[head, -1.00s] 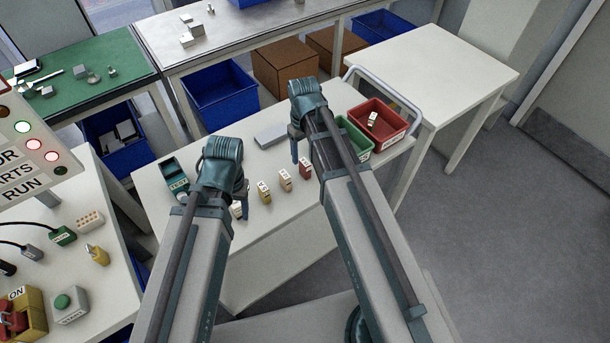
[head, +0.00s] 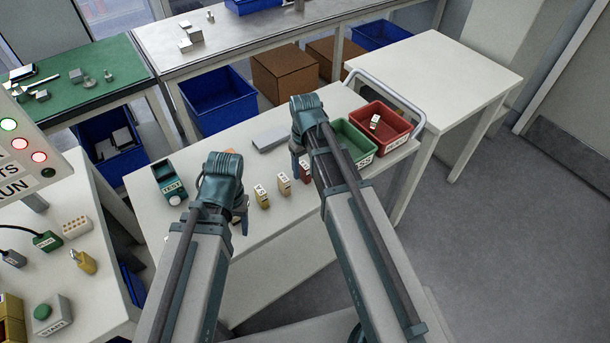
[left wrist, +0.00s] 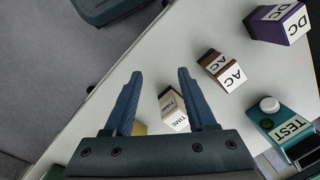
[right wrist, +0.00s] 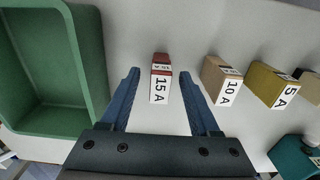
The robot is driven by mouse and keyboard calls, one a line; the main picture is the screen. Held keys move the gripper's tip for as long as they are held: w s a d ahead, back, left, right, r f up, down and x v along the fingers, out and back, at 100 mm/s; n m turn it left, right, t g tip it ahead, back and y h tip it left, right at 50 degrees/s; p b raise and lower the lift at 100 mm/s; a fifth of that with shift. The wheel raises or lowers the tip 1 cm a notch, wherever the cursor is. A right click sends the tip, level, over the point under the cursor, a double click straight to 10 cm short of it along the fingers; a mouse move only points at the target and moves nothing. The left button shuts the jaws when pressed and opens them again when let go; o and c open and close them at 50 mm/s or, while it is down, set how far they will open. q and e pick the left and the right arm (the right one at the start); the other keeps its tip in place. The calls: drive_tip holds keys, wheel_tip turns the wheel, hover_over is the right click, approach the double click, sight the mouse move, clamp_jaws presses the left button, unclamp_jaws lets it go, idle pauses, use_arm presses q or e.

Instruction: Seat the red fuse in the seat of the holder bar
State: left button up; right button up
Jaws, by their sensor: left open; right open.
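The red fuse (head: 305,172), labelled 15 A, stands at the right end of a row of fuses on the white table. In the right wrist view, the red fuse (right wrist: 161,62) shows between the open fingers of my right gripper (right wrist: 158,76), with gaps on both sides. My right gripper (head: 297,165) hides part of the area beside the fuse in the head view. My left gripper (left wrist: 159,73) is open and empty, near a beige TIME block (left wrist: 172,108). A plain grey bar (head: 270,138) lies behind the row; I cannot make out a seat on it.
A tan 10 A fuse (right wrist: 222,80) and a yellow 5 A fuse (right wrist: 270,84) stand beside the red one. A green bin (head: 354,143) and a red bin (head: 381,128) are at the right. A teal TEST box (head: 171,178) is at the left.

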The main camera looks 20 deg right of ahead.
drive_tip(key=shift+c, duration=0.3)
clamp_jaws()
use_arm(q)
drive_tip(key=shift+r, duration=0.15)
use_arm(e)
drive_tip(key=shift+r, duration=0.1)
